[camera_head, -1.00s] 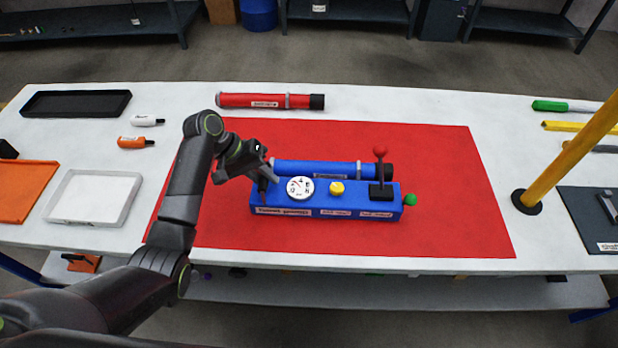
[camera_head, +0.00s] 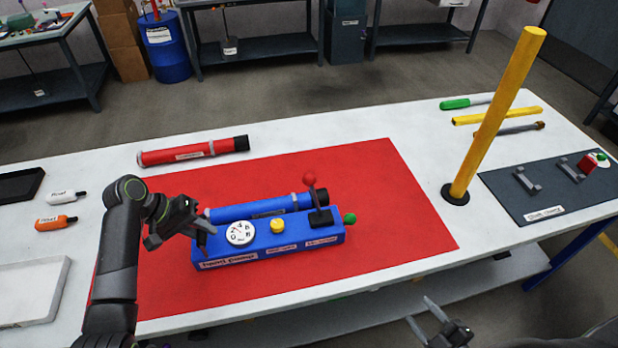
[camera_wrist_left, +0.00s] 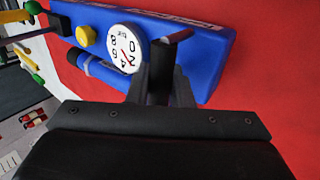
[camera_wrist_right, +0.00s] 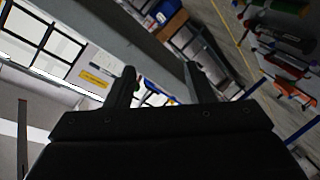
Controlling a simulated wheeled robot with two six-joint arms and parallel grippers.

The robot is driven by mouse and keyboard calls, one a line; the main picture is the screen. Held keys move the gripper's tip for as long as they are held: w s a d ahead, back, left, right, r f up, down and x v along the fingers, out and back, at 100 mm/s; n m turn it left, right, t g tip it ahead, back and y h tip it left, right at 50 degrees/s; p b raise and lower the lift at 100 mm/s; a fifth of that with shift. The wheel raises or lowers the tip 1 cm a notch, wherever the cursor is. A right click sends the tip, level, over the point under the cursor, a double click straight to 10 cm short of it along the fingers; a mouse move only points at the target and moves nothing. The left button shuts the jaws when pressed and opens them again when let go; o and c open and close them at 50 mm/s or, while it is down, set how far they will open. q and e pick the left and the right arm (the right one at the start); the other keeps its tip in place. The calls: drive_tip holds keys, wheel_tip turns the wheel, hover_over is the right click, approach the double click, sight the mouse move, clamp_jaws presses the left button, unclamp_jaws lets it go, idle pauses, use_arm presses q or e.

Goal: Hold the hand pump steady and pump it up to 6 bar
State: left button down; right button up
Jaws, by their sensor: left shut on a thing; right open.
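The blue hand pump (camera_head: 290,249) lies on the red mat. It has a round white gauge (camera_head: 240,233), a yellow knob (camera_head: 277,226), an upright lever with a red ball (camera_head: 310,178) and a green knob (camera_head: 349,218). My right gripper (camera_head: 421,314) is open and empty beyond the table's front edge, well apart from the pump.
A red tube (camera_head: 190,152) lies behind the red mat (camera_head: 385,215). A yellow post (camera_head: 497,110) stands right of the mat, with a dark board (camera_head: 550,205) beyond it. Small bottles and trays lie left. The mat right of the pump is clear.

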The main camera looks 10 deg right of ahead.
sight(309, 177)
drive_tip(key=w+a+r+n+y, duration=0.2)
drive_tip(key=w+r+n, duration=0.1)
drive_tip(key=r+n, duration=0.1)
drive_tip(key=w+a+r+n+y, duration=0.2)
drive_tip(key=w+r+n+y, duration=0.1)
drive_tip(key=w+r+n, duration=0.1)
drive_tip(key=w+a+r+n+g+y, duration=0.1)
drive_tip(key=w+a+r+n+y, duration=0.1)
drive_tip(key=r+n, duration=0.3)
drive_tip(key=shift+w+a+r+n+y, duration=0.15)
drive_tip(key=shift+w+n+y, duration=0.2)
drive_tip(key=shift+n, duration=0.25)
drive_tip(key=shift+w+a+r+n+y, duration=0.15)
drive_tip(key=shift+w+n+y, duration=0.1)
drive_tip(key=shift+w+n, duration=0.25)
drive_tip(key=w+a+r+n+g+y, duration=0.4)
drive_tip(key=w+r+n, duration=0.7)
drive_tip(key=n, duration=0.6)
drive_tip(key=shift+h, duration=0.5)
drive_tip(key=x, duration=0.4)
drive_tip(key=s+x, duration=0.1)
drive_tip(key=x, duration=0.3)
drive_tip(key=a+x, duration=0.1)
drive_tip(key=x, duration=0.3)
drive_tip(key=shift+s+r, duration=0.15)
drive_tip(key=shift+s, duration=0.1)
drive_tip(key=shift+d, duration=0.1)
clamp_jaws()
